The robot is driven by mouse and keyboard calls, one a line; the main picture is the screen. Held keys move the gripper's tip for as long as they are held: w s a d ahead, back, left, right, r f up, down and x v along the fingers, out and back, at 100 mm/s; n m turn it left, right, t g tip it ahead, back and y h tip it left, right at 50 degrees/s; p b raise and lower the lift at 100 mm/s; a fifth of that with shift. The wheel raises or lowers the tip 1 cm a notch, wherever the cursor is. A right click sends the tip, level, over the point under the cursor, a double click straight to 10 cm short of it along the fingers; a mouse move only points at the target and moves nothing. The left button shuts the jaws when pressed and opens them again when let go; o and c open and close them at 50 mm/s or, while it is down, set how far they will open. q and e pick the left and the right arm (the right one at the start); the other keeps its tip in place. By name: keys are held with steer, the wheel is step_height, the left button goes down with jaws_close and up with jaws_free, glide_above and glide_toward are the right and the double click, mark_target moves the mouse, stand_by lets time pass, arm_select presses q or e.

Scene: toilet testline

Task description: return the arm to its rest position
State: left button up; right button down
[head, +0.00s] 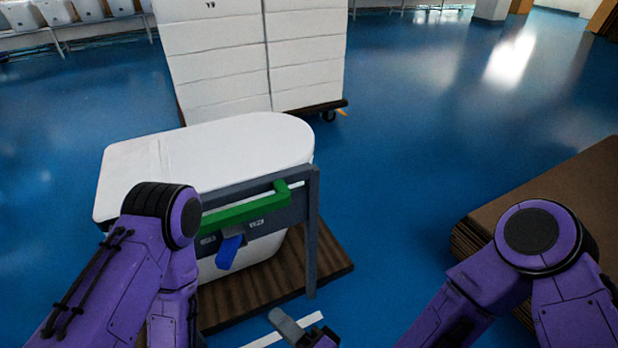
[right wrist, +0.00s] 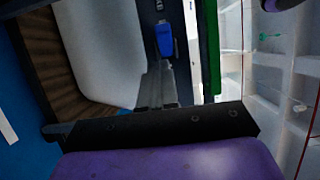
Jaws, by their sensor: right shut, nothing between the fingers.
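My right arm (head: 540,240) comes in from the lower right of the head view, bent at a purple elbow joint. Its gripper (head: 290,326) shows only in part at the bottom edge, as a grey finger piece over the floor. It is shut and empty, apart from the toilet and its stand. In the right wrist view my purple hand and its black bar (right wrist: 160,127) fill the lower part. My left arm (head: 165,225) is bent in front of the toilet's left side. Its gripper is out of view.
A white toilet (head: 220,150) stands on a brown wooden base (head: 330,265), with a grey frame (head: 312,230), green bar (head: 240,212) and blue handle (head: 229,250) before it. White stacked boxes (head: 250,50) stand behind. Brown cardboard (head: 560,205) lies right. Blue floor between is clear.

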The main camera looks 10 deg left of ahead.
steer(key=s+d+f+n+g+h+p, duration=0.1)
steer(key=s+d+f+g+h+p, duration=0.15)
steer(key=d+f+h, duration=1.05)
steer(key=s+d+f+g+h+p, duration=0.1)
steer(key=s+d, duration=0.1)
steer(key=d, duration=0.6)
steer(key=s+d+g+h+p, duration=0.2)
steer(key=s+d, duration=0.1)
steer(key=d, duration=0.6)
steer(key=s+d+f+m+g+h+p, duration=0.1)
steer(key=s+d+h, duration=0.1)
steer(key=d, duration=0.7)
steer(key=shift+s+f+p, duration=0.3)
steer(key=shift+s+p, duration=0.05)
steer(key=shift+s, duration=0.2)
